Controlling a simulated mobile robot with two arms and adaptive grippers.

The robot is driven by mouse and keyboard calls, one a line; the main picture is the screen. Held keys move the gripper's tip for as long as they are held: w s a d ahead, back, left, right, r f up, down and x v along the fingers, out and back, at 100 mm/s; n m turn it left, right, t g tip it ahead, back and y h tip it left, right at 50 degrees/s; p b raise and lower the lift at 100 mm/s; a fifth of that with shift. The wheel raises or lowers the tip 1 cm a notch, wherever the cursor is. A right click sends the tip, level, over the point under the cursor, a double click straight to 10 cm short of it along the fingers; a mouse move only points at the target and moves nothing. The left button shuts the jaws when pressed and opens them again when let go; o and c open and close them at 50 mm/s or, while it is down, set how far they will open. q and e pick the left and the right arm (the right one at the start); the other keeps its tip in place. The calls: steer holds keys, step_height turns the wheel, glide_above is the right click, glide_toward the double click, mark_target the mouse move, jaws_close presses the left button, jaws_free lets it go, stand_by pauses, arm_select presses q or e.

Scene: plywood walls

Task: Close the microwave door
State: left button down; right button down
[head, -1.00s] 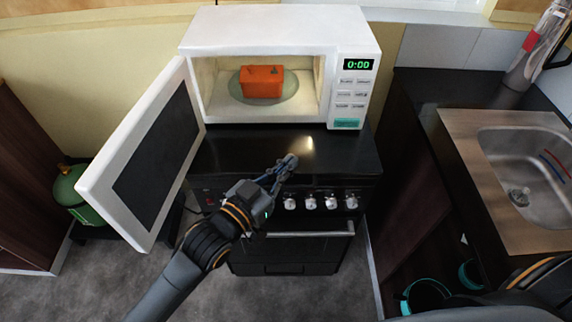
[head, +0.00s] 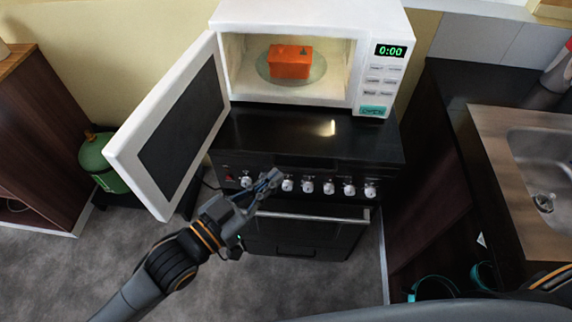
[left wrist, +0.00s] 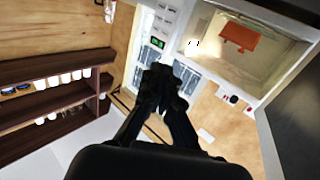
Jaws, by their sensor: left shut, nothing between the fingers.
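The white microwave (head: 310,18) stands on the black stove, and its door (head: 183,120) is swung wide open to the left. An orange block-like object (head: 290,62) sits on the round plate inside. My left gripper (head: 270,178) is shut and empty, in front of the stove's knobs and to the right of the door's lower edge, apart from the door. In the left wrist view the shut fingers (left wrist: 163,88) point toward the microwave, with the orange object (left wrist: 240,36) at upper right. My right gripper is out of view.
The black stove (head: 270,135) has white knobs and an oven handle (head: 315,216). A green canister (head: 104,160) stands behind the door's left edge. A counter with a sink (head: 545,165) is at the right. The grey floor (head: 70,275) at lower left is clear.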

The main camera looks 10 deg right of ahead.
arm_select(q)
steer(key=shift+s+a, duration=0.25)
steer(key=shift+a, duration=0.1)
